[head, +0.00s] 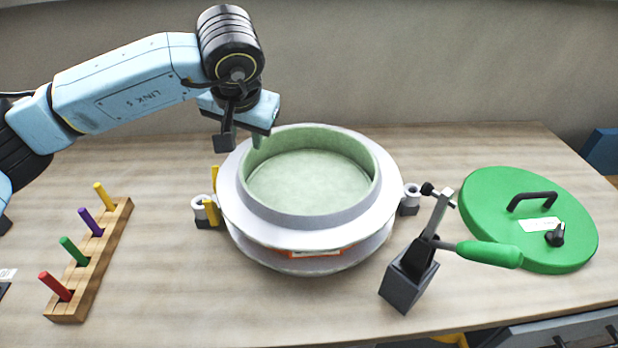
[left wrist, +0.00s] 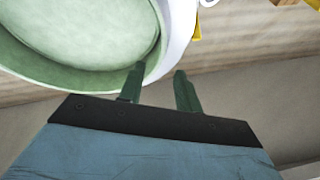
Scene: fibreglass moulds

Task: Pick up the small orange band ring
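An orange strip (head: 315,252) with a pale patch shows low on the front of the round white mould (head: 300,235), under its upper flange. I cannot tell whether it is the small orange band ring; no separate orange ring shows clearly. My left gripper (head: 244,140) is over the back-left rim of the mould's pale green bowl (head: 310,180). In the left wrist view its two green fingers (left wrist: 158,84) stand apart with nothing held between them. One finger overlaps the bowl's edge in that view. My right gripper is not in view.
A wooden rack (head: 95,265) with several coloured pegs stands at left. A black toggle clamp (head: 408,275) with a green handle stands right of the mould, near a green lid (head: 545,200).

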